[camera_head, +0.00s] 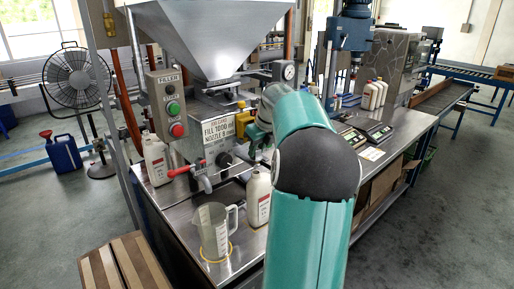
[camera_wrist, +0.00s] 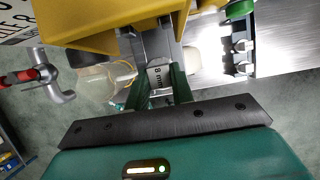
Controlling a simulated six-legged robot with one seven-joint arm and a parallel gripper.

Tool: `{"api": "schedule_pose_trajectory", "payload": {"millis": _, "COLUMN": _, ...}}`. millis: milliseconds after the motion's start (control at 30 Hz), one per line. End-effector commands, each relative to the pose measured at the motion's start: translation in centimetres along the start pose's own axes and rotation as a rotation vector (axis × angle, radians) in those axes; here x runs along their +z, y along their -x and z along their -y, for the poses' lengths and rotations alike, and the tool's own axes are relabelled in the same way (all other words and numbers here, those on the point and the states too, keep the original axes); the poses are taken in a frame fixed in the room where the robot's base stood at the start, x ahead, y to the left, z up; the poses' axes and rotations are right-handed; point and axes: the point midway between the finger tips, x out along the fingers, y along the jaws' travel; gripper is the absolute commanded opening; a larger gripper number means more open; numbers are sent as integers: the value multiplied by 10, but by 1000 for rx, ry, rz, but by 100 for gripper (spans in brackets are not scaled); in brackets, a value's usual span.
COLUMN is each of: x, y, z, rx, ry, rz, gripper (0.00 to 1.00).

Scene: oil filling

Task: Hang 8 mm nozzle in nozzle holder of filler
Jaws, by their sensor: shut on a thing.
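In the wrist view my gripper (camera_wrist: 160,92) is shut on a grey piece marked "8 mm", the nozzle (camera_wrist: 161,76), held between its green fingers. The nozzle's far end runs up close to a yellow block (camera_wrist: 100,28); I cannot tell whether they touch. In the head view the filler (camera_head: 208,45) has a large steel hopper, a button panel and a yellow part (camera_head: 243,121) on its front. No part can be surely told as the nozzle holder.
A spout with a red lever (camera_head: 196,176) sticks out left of my arm. Below stand a clear jug (camera_head: 212,236) and a white bottle (camera_head: 257,197). Another bottle (camera_head: 157,160) stands at left. Metal fittings (camera_wrist: 241,50) with green parts are right in the wrist view.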

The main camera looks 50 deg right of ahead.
Motion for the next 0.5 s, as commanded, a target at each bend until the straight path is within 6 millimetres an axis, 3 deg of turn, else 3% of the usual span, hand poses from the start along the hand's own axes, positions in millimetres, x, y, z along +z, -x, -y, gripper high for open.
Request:
{"api": "schedule_pose_trajectory", "payload": {"millis": 100, "x": 0, "y": 0, "z": 0, "rx": 0, "ry": 0, "rz": 0, "gripper": 0}}
{"api": "schedule_pose_trajectory", "payload": {"millis": 133, "x": 0, "y": 0, "z": 0, "rx": 0, "ry": 0, "rz": 0, "gripper": 29}}
{"api": "schedule_pose_trajectory", "payload": {"millis": 233, "x": 0, "y": 0, "z": 0, "rx": 0, "ry": 0, "rz": 0, "gripper": 49}}
{"api": "schedule_pose_trajectory", "payload": {"millis": 500, "x": 0, "y": 0, "z": 0, "rx": 0, "ry": 0, "rz": 0, "gripper": 49}}
